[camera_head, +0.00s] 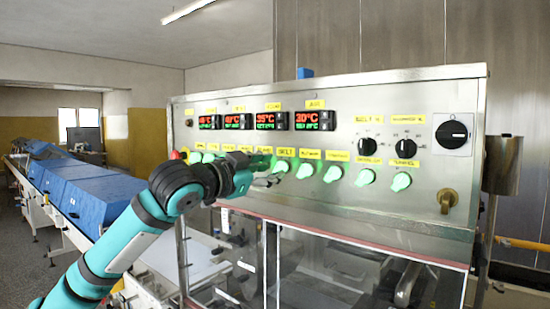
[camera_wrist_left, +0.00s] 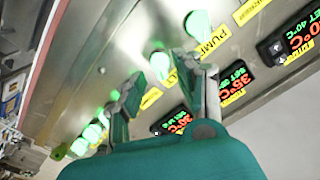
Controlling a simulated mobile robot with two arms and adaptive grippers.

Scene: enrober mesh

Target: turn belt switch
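A row of green lit switches runs along the steel control panel (camera_head: 420,190). In the head view a label that seems to read "BELT 1" sits above one green switch (camera_head: 281,167). My left gripper (camera_head: 270,180) is at the panel front, just below and left of that switch. In the left wrist view the left gripper (camera_wrist_left: 166,78) has its two fingers apart, with a green switch (camera_wrist_left: 160,65) beyond and between the tips. I cannot tell whether they touch it. The label by another switch (camera_wrist_left: 197,24) reads "PUMP". My right gripper is not in view.
Red and green temperature displays (camera_head: 272,120) sit above the switches. Black dials (camera_head: 406,147) and a rotary switch (camera_head: 452,134) are at the right. A clear-sided cabinet (camera_head: 330,270) lies below the panel. Blue covers (camera_head: 95,195) stand on a conveyor at left.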

